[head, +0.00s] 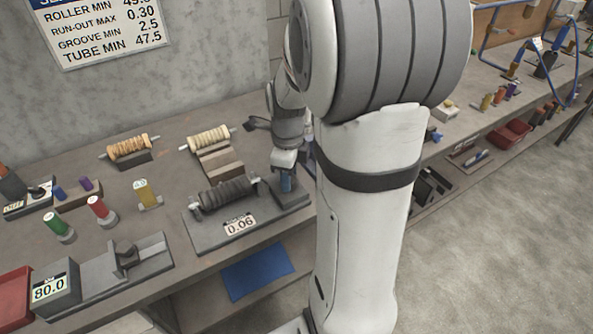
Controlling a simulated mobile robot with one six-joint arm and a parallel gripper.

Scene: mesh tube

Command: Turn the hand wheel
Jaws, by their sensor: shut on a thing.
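The roller fixture (205,237) stands on the bench with a dark ribbed roller (226,193) lying across it. A label on its front reads 0.06. At the fixture's right end, a small blue part, which I take for the hand wheel (288,185), shows under my gripper (286,172). My gripper points down and is shut on it. The jaws are small in this view and partly cover the wheel, so its rim and angle cannot be made out. My arm hides what lies just right of it.
Two light ribbed rollers (129,148) (209,138) rest on stands behind the fixture. Colored spools (101,209) and a gauge block reading 80.0 (55,289) stand at left. A blue cloth (257,273) lies below the front edge. A red tray (509,132) is farther right.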

